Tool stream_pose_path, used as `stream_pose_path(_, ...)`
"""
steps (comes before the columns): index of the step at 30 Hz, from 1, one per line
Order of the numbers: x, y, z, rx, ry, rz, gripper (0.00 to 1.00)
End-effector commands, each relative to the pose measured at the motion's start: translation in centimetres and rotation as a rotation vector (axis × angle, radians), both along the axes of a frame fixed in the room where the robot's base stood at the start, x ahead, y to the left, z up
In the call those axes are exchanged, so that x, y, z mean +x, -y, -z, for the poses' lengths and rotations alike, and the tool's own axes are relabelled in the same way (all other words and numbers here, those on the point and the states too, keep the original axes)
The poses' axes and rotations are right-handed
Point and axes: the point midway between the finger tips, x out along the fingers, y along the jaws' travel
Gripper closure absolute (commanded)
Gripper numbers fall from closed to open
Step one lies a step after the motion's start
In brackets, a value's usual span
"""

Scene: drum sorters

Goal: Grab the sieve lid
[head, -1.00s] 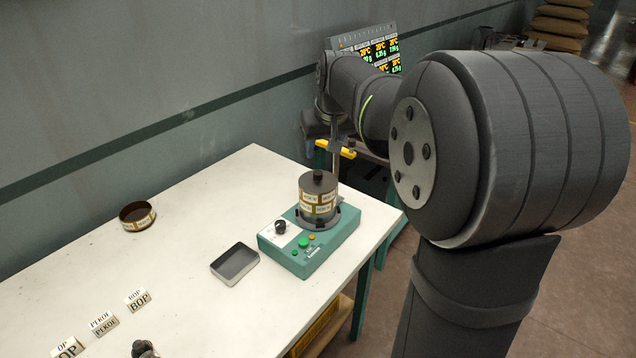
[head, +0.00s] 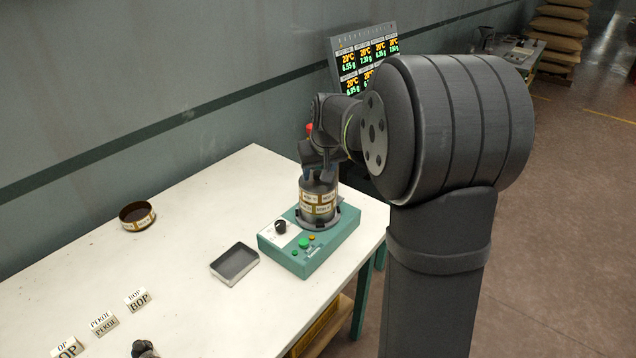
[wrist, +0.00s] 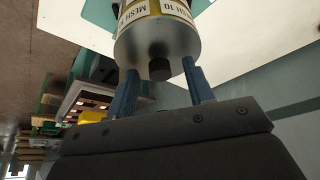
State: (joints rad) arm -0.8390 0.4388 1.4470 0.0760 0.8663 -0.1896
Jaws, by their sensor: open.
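The sieve stack (head: 318,202) with several mesh labels stands upright on the green shaker (head: 322,246). Its lid is a metal disc with a dark knob; in the wrist view the lid (wrist: 185,55) faces me and its knob (wrist: 160,68) lies between my two blue fingers. In the head view my gripper (head: 320,176) is right above the stack and hides most of the lid. The wrist view shows my gripper (wrist: 160,86) open, with visible space between each finger and the knob. I cannot tell whether the fingertips touch the lid's top.
A round sieve pan (head: 137,216) sits at the back left of the white table (head: 190,240). A shallow grey tray (head: 234,264) lies left of the shaker. Small label cards (head: 138,300) stand at the front left. A lit display panel (head: 365,55) stands behind.

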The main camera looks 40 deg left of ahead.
Motion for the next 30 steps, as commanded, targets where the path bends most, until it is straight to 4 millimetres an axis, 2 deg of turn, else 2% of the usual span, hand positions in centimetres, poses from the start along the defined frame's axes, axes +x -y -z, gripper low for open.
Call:
stream_pose_path(1,0.0,0.0,0.0,0.000,0.000,0.000,0.58)
stream_pose_path(6,0.0,0.0,0.0,0.000,0.000,0.000,0.91)
stream_pose_path(8,0.0,0.0,0.0,0.000,0.000,0.000,1.00)
stream_pose_path(20,0.0,0.0,-0.8,0.002,0.001,0.000,1.00)
stream_pose_path(23,0.0,0.0,-1.8,0.003,0.002,0.000,1.00)
stream_pose_path(27,0.0,0.0,-4.3,0.002,0.002,-0.001,1.00)
stream_pose_path(30,0.7,2.3,-5.5,0.001,0.001,0.004,1.00)
